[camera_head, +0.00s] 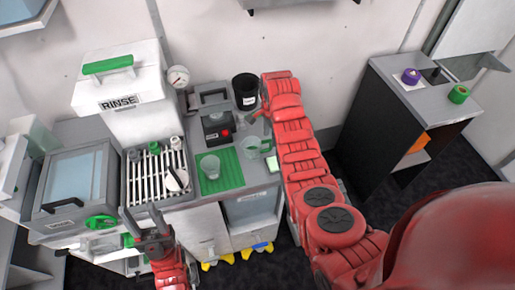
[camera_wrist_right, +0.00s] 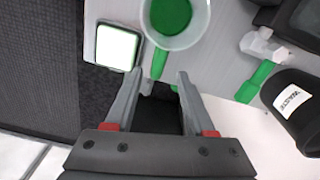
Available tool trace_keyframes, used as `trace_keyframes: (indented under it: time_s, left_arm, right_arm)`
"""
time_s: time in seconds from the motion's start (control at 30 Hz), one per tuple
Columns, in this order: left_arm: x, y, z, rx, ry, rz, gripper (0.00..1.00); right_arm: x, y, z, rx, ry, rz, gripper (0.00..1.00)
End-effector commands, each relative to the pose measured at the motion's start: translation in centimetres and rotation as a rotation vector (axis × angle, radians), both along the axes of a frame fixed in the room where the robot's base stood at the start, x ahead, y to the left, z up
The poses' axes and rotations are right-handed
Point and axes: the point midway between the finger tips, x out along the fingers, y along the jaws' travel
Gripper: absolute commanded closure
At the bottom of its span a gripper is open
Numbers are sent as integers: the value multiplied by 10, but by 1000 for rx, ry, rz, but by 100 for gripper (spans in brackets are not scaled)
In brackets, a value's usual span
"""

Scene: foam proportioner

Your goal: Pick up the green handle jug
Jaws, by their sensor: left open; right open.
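The green handle jug (camera_head: 251,147) is a clear jug on the grey counter, beside the right edge of a green mat. In the right wrist view the jug (camera_wrist_right: 201,20) is at the top, with its green handle (camera_wrist_right: 160,63) pointing down toward my right gripper (camera_wrist_right: 158,80). That gripper is open, and the handle's end lies at the opening between its fingertips; contact cannot be told. My left gripper (camera_head: 151,222) is open and empty, in front of the slatted sink unit, far from the jug.
A clear beaker (camera_head: 210,167) stands on the green mat (camera_head: 232,178). A black waste bin (camera_wrist_right: 298,104) and a green-handled white tool (camera_wrist_right: 262,45) are right of the jug in the wrist view. A white pad with green border (camera_wrist_right: 118,47) lies left of the handle.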

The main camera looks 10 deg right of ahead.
Motion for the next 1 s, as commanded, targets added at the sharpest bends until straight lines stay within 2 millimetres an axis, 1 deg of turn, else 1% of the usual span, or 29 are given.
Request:
trace_keyframes:
  time_s: [0.17, 0.27, 0.3, 0.43, 0.5, 0.7, 0.8, 1.0]
  left_arm:
    - [0, 0, 7, 0, 0, 0, 50]
    - [0, 0, 17, 0, 0, 0, 50]
    - [0, 0, 22, 0, 0, 0, 50]
    - [0, 0, 31, 0, 0, 0, 50]
    - [0, 0, 28, 0, 0, 0, 50]
    - [0, 0, 28, 0, 0, 0, 50]
    - [0, 0, 28, 0, 0, 0, 50]
    - [0, 0, 28, 0, 0, 0, 50]
  right_arm:
    - [-1, 0, -7, 0, 2, 0, 45]
    - [-2, -1, -12, 0, 2, 1, 45]
    - [-4, -1, -17, 0, 5, 1, 45]
    - [-7, -3, -32, 1, 8, 0, 45]
    - [-5, -3, -41, 2, 1, -1, 45]
    - [-4, -2, -53, 2, 0, 0, 45]
    - [-5, -3, -57, 0, 2, 1, 45]
    - [-5, -3, -58, 0, -1, 1, 45]
